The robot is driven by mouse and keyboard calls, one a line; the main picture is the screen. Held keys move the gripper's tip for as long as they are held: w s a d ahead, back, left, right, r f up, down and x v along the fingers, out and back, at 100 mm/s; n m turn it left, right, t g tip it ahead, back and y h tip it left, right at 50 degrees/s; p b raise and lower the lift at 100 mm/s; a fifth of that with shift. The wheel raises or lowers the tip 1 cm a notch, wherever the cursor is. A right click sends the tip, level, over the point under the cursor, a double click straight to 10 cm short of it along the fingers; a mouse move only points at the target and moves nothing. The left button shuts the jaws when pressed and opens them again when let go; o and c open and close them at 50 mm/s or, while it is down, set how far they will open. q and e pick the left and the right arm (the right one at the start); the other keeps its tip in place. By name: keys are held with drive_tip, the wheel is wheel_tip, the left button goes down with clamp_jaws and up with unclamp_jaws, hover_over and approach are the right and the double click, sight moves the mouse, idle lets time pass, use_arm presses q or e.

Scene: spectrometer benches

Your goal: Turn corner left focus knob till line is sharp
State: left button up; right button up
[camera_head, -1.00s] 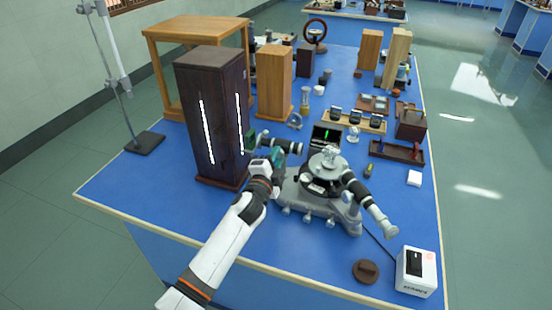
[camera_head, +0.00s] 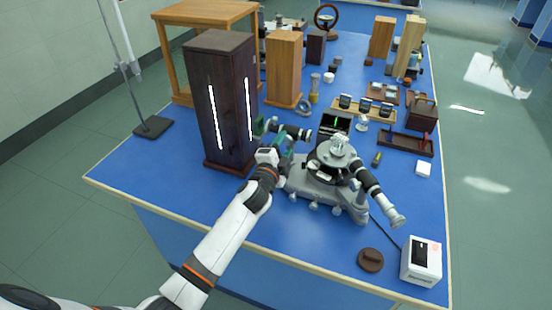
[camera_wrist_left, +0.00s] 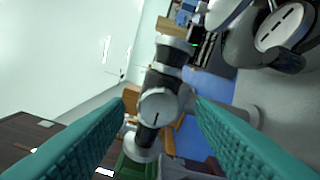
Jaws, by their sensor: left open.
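The spectrometer (camera_head: 325,170) stands on the blue bench, with a grey base, a round table and two tubes. Its left tube (camera_head: 292,131) points toward the dark wooden cabinet; its right tube (camera_head: 378,195) slants to the front right. My left gripper (camera_head: 279,139) is at the left tube, open. In the left wrist view the teal fingers spread on both sides of a round grey knob (camera_wrist_left: 158,107) on the tube. Neither finger visibly touches the knob. A small dark screen (camera_head: 335,122) behind the spectrometer shows a green vertical line; its sharpness is hard to judge.
The tall dark cabinet (camera_head: 222,105) with two bright strips stands close left of my gripper. A white box (camera_head: 421,261) and a brown round piece (camera_head: 370,260) lie front right. Several small instruments fill the back. The front left bench is clear.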

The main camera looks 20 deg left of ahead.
use_arm(q)
drive_tip(key=s+b, duration=0.1)
drive_tip(key=s, duration=1)
drive_tip(key=shift+a, duration=0.2)
drive_tip(key=s+a+f+n+g+y, duration=0.25)
drive_tip(key=s+f+n+g, duration=0.45)
drive_tip(key=s, duration=0.4)
drive_tip(key=s+d+f+n+g+h, duration=0.1)
drive_tip(key=s+f+n+g, duration=0.25)
drive_tip(key=s, duration=0.55)
drive_tip(key=s+d+f+n+g+h, duration=0.15)
drive_tip(key=s+g, duration=0.25)
drive_tip(key=s, duration=0.6)
wheel_tip(320, 180, down, 24)
drive_tip(key=f+g, duration=0.1)
drive_tip(key=s+a+f+g, duration=0.1)
drive_tip(key=s+a+f, duration=0.2)
drive_tip(key=s+f, duration=1.4)
drive_tip(key=shift+a+f+y, duration=0.15)
drive_tip(key=shift+f+y, duration=0.15)
